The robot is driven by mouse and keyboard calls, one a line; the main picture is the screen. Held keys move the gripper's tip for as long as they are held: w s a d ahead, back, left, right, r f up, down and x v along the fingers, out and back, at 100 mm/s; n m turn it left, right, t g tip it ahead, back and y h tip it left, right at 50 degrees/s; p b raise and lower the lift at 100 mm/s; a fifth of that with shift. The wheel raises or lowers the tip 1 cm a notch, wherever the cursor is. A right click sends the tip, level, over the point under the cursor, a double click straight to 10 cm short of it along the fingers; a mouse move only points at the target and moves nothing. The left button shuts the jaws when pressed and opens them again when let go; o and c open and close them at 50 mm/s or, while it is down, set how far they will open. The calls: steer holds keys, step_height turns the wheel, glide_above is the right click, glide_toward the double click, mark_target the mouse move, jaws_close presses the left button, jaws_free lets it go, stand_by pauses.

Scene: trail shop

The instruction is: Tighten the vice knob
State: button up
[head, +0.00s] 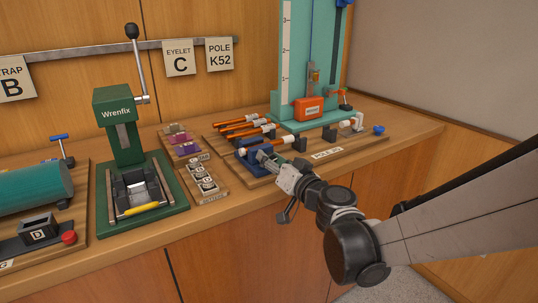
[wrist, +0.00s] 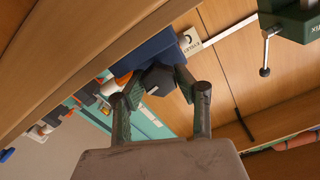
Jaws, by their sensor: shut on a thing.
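The blue vice (head: 246,146) stands at the left end of a wooden board on the bench; it also shows in the wrist view (wrist: 150,52). Its dark faceted knob (wrist: 158,79) is between the two fingers of my gripper (wrist: 154,92) in the wrist view. My gripper (head: 266,158) reaches in from the right in the head view and is shut on the knob. The knob is hidden by the fingers in the head view.
Orange-and-black pole pieces (head: 245,122) lie behind the vice. A blue end piece (head: 378,129) is at the board's right end. Left stand a tray of small parts (head: 205,183) and a green Wrenfix press (head: 115,105). A teal gauge stand (head: 290,75) rises behind.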

steer(key=shift+s, duration=0.1)
steer(key=o, duration=1.2)
steer(key=v, duration=1.2)
